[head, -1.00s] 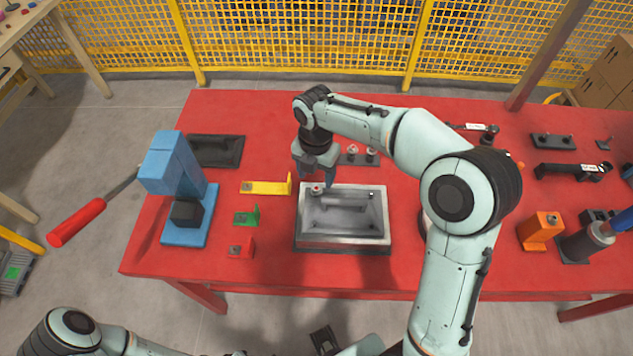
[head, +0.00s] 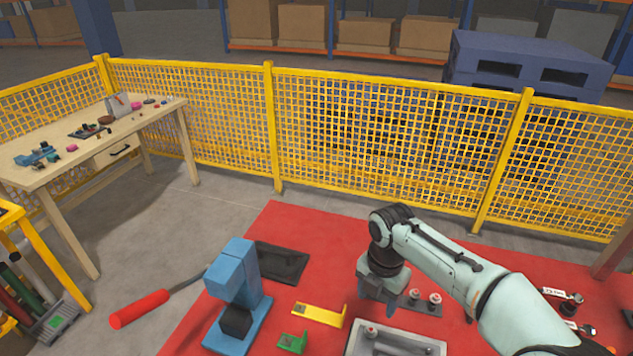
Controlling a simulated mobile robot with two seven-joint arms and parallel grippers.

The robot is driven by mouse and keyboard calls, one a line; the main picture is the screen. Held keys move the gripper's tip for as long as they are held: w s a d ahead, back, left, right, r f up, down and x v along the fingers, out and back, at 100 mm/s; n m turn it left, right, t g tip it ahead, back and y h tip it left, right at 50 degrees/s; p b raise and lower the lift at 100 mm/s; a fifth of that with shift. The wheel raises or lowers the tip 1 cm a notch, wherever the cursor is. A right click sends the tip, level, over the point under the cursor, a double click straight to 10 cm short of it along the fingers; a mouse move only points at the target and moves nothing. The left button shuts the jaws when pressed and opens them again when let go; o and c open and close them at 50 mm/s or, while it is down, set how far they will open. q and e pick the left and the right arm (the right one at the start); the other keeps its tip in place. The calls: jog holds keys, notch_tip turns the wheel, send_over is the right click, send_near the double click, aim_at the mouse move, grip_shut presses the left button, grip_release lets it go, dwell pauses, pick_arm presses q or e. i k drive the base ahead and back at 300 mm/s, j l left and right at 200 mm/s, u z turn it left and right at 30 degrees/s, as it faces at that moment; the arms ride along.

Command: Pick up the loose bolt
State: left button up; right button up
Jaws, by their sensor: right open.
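My right gripper (head: 376,300) is open and points down over the red table, just above the far left corner of a grey metal tray (head: 440,350). A small bolt-like piece with a red top (head: 371,332) is at that tray corner, below the fingers; I cannot tell whether it is loose. Two more bolt-like pieces, one left (head: 414,295) and one right (head: 435,298), stand on a dark plate (head: 425,308) to the right of the gripper. The tray's near part is cut off by the frame. My left gripper is out of view.
A blue press-like fixture (head: 237,290) and a red-handled lever (head: 139,308) stand left. Yellow (head: 318,315) and green (head: 291,343) brackets lie between fixture and tray. A yellow mesh fence (head: 400,140) runs behind the red table (head: 330,245). A wooden bench (head: 60,150) stands far left.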

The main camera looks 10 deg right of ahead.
aim_at(414, 294)
jog(key=k, duration=1)
